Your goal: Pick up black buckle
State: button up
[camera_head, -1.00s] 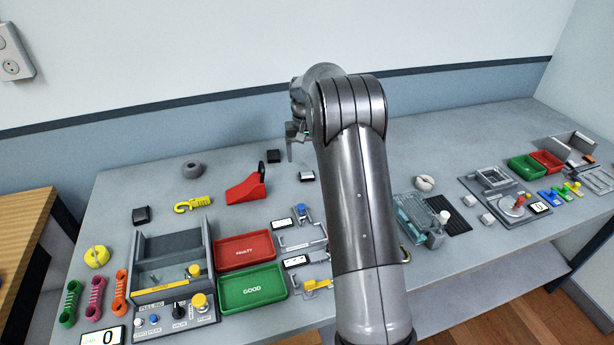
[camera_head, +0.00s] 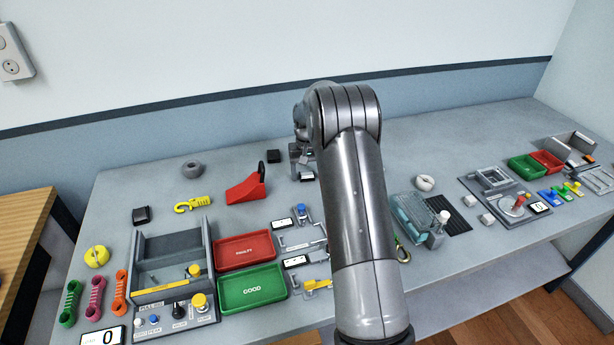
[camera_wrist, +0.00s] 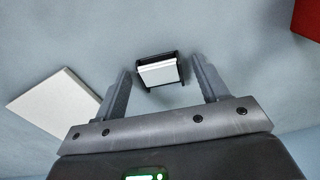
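The black buckle (camera_wrist: 157,74), with a pale grey-white top face, lies on the bench. In the wrist view it sits in the gap between my fingers, with a clear space on each side. My gripper (camera_wrist: 160,66) is open and empty. In the head view my gripper (camera_head: 301,160) hangs just above the buckle (camera_head: 307,178), which is partly hidden by the gripper. The height of the fingertips over the bench is hard to tell.
Another black block (camera_head: 274,156) lies just left of my gripper, and one (camera_head: 140,215) farther left. A red wedge-shaped stand (camera_head: 246,188) is nearby. A white flat plate (camera_wrist: 62,103) lies left in the wrist view. Red and green trays (camera_head: 252,288) stand in front.

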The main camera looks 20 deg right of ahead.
jog(key=c, duration=0.9)
jog(key=shift+o, duration=0.2)
jog(key=shift+r, duration=0.1)
